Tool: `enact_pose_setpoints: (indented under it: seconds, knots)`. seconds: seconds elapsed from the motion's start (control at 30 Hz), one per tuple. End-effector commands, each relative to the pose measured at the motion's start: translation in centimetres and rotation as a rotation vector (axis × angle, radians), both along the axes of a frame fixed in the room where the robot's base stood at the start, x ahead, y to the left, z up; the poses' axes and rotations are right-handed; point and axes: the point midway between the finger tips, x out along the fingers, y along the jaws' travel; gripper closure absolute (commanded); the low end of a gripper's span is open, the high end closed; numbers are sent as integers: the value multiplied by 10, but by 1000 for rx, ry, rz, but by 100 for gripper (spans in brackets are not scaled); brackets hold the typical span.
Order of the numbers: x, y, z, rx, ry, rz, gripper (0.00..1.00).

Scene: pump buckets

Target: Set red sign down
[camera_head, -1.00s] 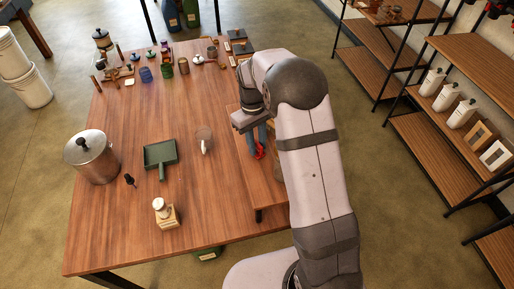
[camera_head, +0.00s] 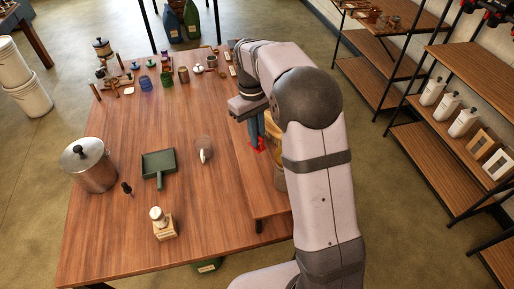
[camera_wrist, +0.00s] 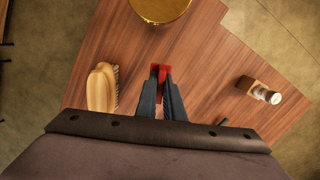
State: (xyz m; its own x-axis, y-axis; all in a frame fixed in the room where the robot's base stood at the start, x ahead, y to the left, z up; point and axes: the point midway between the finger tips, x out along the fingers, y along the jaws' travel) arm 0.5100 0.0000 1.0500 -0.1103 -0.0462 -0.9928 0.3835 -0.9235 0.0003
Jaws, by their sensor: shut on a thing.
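The red sign (camera_head: 257,145) is a small red piece at the tips of my gripper (camera_head: 256,139), over the raised wooden board on the right side of the table. In the wrist view, the two dark fingers of my gripper (camera_wrist: 161,84) are shut on the red sign (camera_wrist: 161,70), which shows as a narrow red shape between and beyond the tips. Its lower part is hidden by the fingers. I cannot tell whether it touches the board.
A gold round container (camera_wrist: 160,8) stands just beyond the sign, and a wooden brush (camera_wrist: 102,88) lies to the left. The raised board (camera_head: 262,198) has bare room at its near end. A steel pot (camera_head: 90,167) and green dustpan (camera_head: 159,166) are on the table.

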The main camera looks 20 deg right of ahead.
Motion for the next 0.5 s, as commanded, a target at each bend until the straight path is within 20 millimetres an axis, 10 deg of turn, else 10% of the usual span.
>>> enact_pose_setpoints:
  seconds: [0.5]
  knots:
    - [0,2,27,0,1,4,100]
